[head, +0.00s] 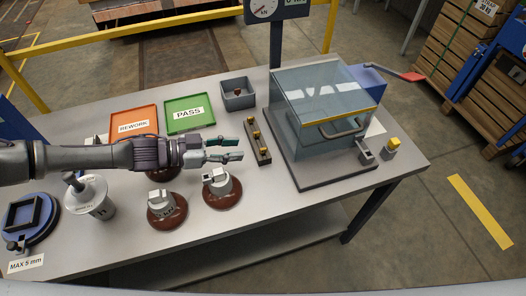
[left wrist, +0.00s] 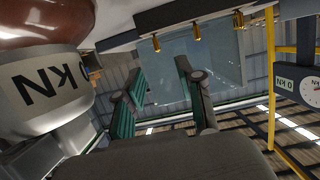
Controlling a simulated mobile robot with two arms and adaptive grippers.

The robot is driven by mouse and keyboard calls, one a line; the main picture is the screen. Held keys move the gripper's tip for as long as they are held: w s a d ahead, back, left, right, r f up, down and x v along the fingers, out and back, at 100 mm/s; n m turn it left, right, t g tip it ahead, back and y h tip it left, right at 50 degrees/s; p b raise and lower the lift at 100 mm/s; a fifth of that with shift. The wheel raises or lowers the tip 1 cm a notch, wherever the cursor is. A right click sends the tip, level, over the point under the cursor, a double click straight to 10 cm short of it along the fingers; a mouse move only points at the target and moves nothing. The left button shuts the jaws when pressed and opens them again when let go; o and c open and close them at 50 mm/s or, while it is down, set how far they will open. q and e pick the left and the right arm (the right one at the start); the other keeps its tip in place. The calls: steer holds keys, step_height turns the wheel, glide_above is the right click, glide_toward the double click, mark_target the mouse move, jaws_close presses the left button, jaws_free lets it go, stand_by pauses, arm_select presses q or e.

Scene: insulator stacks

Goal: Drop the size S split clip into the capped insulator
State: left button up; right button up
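A dark rack (head: 262,157) stands right of the middle of the table and bears brass pieces, likely the split clips. Three brass pieces (left wrist: 196,32) show upside down in the left wrist view; I cannot read which is size S. Brown insulators with grey metal caps stand in front: one at the right (head: 222,200), one at the left (head: 166,214), and one mostly hidden behind my left arm. My left gripper (head: 240,149) is open and empty, above the insulators and left of the rack. It also shows open in the left wrist view (left wrist: 160,64). My right gripper is out of view.
An orange REWORK tray (head: 134,115), a green PASS tray (head: 189,104) and a grey bin (head: 238,101) stand at the back. A clear-covered box (head: 325,105) stands at the right. A grey canister (head: 88,205) and a blue round gauge (head: 30,222) are at the left.

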mark_target(263, 148)
arm_select(q)
steer(key=x, duration=0.3)
steer(key=shift+w+d+f, duration=0.1)
steer(key=shift+w+d, duration=0.05)
steer(key=shift+d, duration=0.2)
steer(key=shift+p+x, duration=0.4)
steer(key=shift+x, duration=2.25)
steer(key=shift+f, duration=0.1)
jaws_close()
